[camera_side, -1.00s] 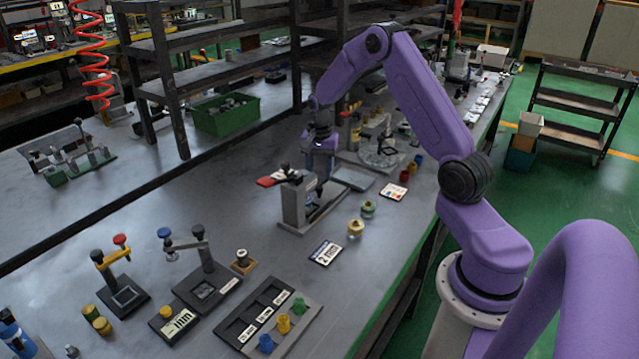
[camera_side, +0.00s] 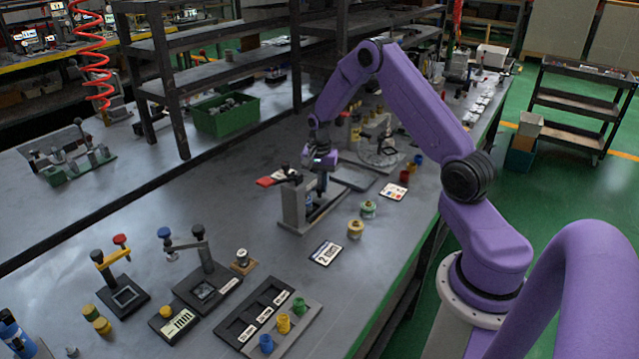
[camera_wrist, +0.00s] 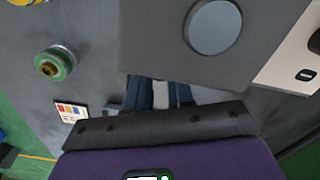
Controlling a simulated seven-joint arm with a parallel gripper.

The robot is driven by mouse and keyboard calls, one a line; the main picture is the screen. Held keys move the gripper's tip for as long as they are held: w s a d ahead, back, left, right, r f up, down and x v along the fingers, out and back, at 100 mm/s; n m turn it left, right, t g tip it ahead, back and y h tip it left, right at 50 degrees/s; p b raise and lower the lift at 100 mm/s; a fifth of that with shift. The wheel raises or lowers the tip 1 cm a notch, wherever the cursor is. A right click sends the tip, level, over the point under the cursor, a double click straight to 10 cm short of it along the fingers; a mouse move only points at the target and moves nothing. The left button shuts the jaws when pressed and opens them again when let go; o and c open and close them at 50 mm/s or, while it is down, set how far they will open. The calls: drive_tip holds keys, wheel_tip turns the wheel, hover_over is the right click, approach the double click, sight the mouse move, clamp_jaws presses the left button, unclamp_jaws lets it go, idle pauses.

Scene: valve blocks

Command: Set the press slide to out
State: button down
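The press is a grey upright block (camera_side: 294,204) on a flat base, with a red-ended lever (camera_side: 277,178) at its top, in the side view. My gripper (camera_side: 321,188) points down just right of the block, low over the base. In the wrist view a large grey part with a round disc (camera_wrist: 215,27) fills the upper right, close to my gripper (camera_wrist: 161,92). The slide itself cannot be made out clearly.
A green-topped cylinder (camera_side: 368,208) and a yellowish one (camera_side: 355,229) stand right of the press; the green one also shows in the wrist view (camera_wrist: 54,65). A label card (camera_side: 325,253) lies in front. A flat grey plate (camera_side: 353,179) lies behind.

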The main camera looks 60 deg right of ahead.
drive_tip(key=d, duration=0.9)
drive_tip(key=shift+d, duration=0.1)
drive_tip(key=c, duration=1)
unclamp_jaws()
drive_tip(key=shift+d, duration=0.1)
drive_tip(key=shift+r, duration=0.15)
drive_tip(key=shift+r, duration=0.35)
wheel_tip(320, 180, up, 16)
drive_tip(key=shift+r, duration=0.25)
drive_tip(key=shift+a, duration=0.2)
